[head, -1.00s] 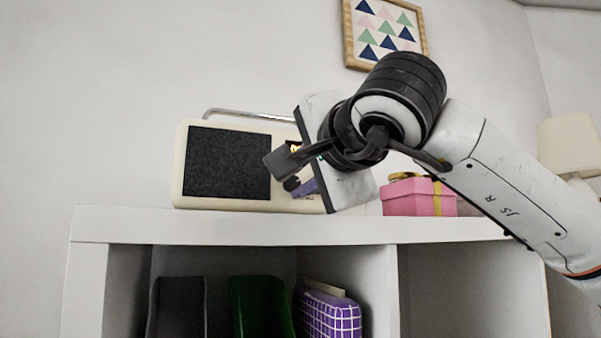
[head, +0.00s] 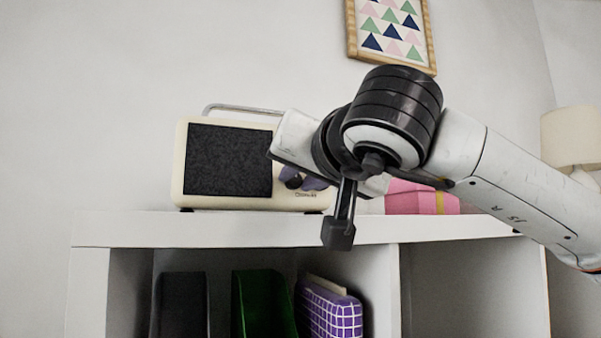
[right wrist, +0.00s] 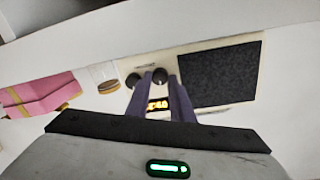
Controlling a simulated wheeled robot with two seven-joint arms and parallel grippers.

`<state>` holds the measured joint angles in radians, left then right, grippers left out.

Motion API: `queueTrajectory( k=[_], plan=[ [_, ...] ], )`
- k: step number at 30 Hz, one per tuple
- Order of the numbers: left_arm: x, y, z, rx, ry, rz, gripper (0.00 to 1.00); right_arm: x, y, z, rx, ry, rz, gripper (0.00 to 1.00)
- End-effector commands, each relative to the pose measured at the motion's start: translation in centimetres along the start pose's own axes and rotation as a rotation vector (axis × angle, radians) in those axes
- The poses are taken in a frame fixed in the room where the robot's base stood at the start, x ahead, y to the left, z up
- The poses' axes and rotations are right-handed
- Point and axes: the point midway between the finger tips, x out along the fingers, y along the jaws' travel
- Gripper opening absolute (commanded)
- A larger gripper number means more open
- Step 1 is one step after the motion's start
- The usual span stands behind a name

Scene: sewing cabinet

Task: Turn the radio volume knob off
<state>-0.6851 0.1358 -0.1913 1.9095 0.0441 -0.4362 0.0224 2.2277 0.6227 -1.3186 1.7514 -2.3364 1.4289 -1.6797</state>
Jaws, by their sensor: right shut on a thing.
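The cream radio (head: 228,119) stands on top of the white shelf unit, with a dark speaker panel (head: 227,160) on its left. It appears upside down in the right wrist view (right wrist: 200,52). Two dark knobs sit beside the speaker there. My right gripper (right wrist: 159,80) has its purple fingers on either side of the knob nearer the speaker (right wrist: 159,74) and is shut on it. The other knob (right wrist: 134,80) is just outside the fingers. In the head view my right gripper (head: 305,181) covers much of the radio's right side. My left gripper is out of view.
A pink gift box (head: 412,200) stands right of the radio, behind my right arm. A glass jar (right wrist: 104,78) is between them. The white shelf top (head: 130,228) has free room at left. Below are a green holder (head: 262,300) and a purple checked one (head: 330,310).

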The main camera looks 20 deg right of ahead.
Motion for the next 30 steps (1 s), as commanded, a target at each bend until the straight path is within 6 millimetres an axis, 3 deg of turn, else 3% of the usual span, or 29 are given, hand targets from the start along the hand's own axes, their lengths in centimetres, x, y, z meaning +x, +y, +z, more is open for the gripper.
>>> queueTrajectory(
  k=[10,27,28,30],
  plan=[
    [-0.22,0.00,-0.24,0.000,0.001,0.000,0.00,0.03,0.02,0.19,-0.152,0.006,0.001,0.00],
    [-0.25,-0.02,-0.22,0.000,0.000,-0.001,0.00,0.03,0.01,0.24,-0.183,0.008,0.000,0.00],
    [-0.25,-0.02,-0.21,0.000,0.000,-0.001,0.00,0.03,0.01,0.24,-0.182,0.008,0.001,0.24],
    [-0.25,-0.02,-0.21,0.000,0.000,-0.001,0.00,0.03,0.01,0.23,-0.182,0.008,0.000,0.28]
  ],
)
